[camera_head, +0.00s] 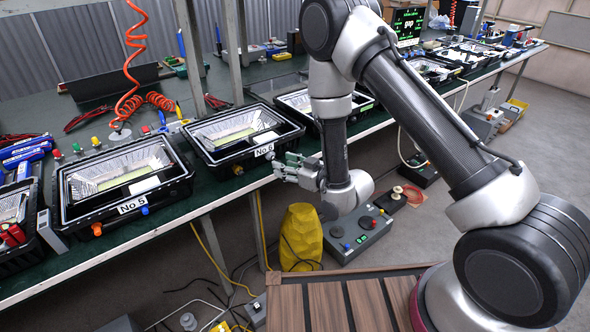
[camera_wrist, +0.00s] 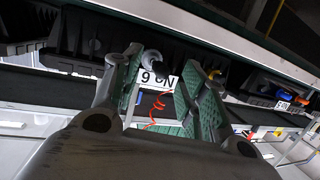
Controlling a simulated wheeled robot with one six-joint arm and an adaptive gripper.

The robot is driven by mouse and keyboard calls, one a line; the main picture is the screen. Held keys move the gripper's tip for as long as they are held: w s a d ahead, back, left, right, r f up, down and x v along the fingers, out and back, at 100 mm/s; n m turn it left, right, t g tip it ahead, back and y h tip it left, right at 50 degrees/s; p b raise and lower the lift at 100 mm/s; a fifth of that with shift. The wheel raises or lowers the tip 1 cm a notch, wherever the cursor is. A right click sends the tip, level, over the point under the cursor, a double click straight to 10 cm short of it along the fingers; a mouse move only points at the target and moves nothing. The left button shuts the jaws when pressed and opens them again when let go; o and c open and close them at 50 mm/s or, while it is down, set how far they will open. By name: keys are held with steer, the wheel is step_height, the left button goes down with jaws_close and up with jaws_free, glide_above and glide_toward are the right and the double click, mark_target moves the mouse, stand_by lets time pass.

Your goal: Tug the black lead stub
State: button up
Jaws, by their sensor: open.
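The housing marked No 6 (camera_head: 187,142) stands at the bench's front edge, with its label (camera_head: 264,150) on the front face. In the wrist view the label (camera_wrist: 153,79) appears upside down between my fingers. A grey rounded fitting (camera_wrist: 152,58) shows beside the label, close to my fingertips. I cannot clearly make out a black lead stub against the dark housing. My gripper (camera_head: 281,166) is open in front of the housing's right front corner. Its green-padded fingers also show in the wrist view (camera_wrist: 158,60), with nothing visibly held between them.
Housing No 5 (camera_head: 68,216) stands to the left, and another housing (camera_head: 284,99) to the right. A yellow object (camera_head: 301,235) and a grey control box (camera_head: 345,236) are on the floor below. A red coiled hose (camera_head: 129,104) hangs over the bench.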

steer(key=shift+x, duration=1.5)
jaws_close()
steer(key=shift+d, duration=0.1)
steer(key=shift+c, duration=0.3)
jaws_free()
